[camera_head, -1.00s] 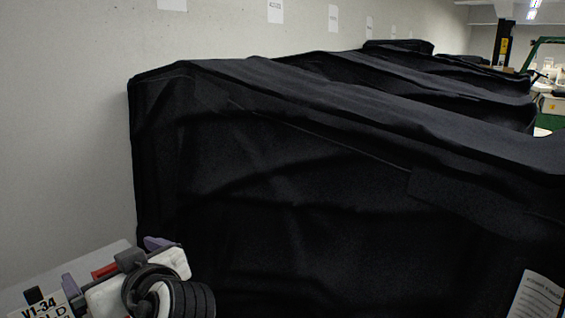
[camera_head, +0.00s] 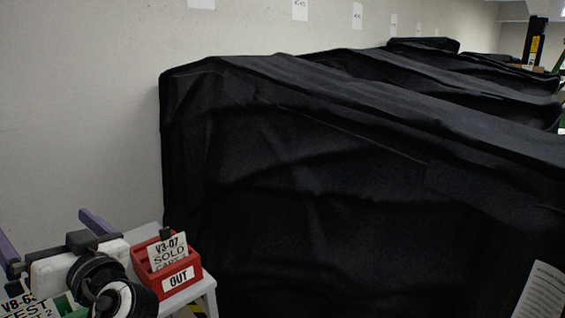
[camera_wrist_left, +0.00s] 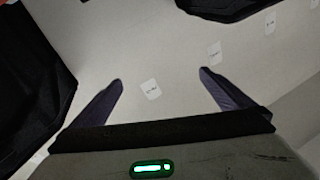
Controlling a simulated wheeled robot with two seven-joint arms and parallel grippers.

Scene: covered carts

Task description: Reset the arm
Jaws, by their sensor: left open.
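My left gripper (camera_head: 48,238) is at the lower left of the head view, above a small light table. Its two purple fingers are spread wide apart with nothing between them. In the left wrist view the open fingers (camera_wrist_left: 160,88) face the pale wall, and the gap between them is empty. My right gripper is in neither view.
A red box marked OUT (camera_head: 170,268) holds a tag reading V3-07 SOLD (camera_head: 168,250) on the white table (camera_head: 205,290), close beside my left arm. A large black-covered cart (camera_head: 330,200) fills the middle and right. The pale wall (camera_head: 80,120) stands behind.

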